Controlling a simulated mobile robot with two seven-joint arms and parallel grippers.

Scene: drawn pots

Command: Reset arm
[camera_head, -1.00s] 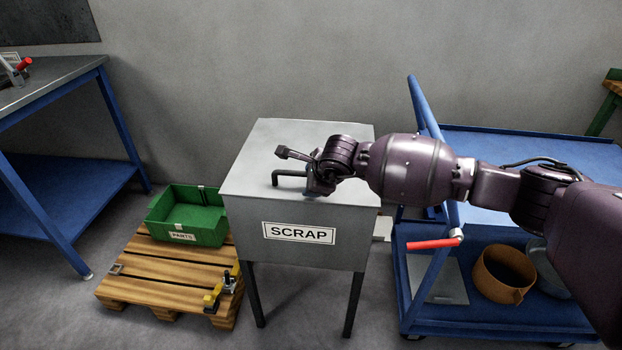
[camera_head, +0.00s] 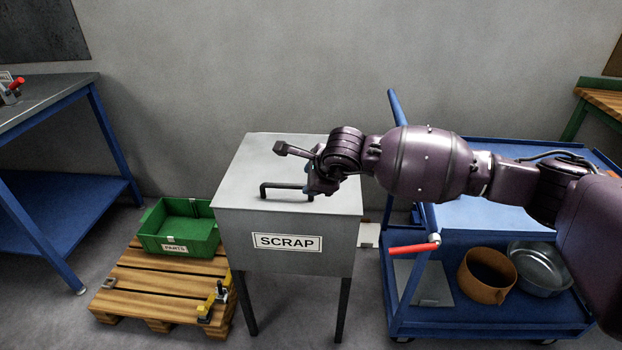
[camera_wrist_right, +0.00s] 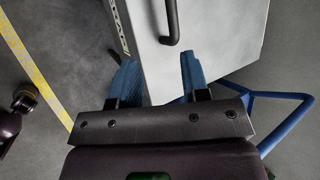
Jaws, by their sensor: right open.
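My right arm reaches in from the right in the head view. Its gripper (camera_head: 322,184) is over the right part of the grey scrap bin's lid, close to the dark handle (camera_head: 283,190). In the right wrist view the two blue fingers of the gripper (camera_wrist_right: 158,80) are spread apart with nothing between them. The handle (camera_wrist_right: 172,22) lies ahead of the fingertips there, apart from them. The scrap bin (camera_head: 240,240) stands upright on dark legs with its lid down. My left gripper is not in view.
A blue cart (camera_head: 470,320) stands at the right, with an orange pot (camera_head: 487,277) and a metal pot (camera_head: 541,268) on its lower shelf. A green parts bin (camera_head: 178,228) sits on a wooden pallet (camera_head: 150,285) at the left. A blue workbench (camera_head: 60,95) is far left.

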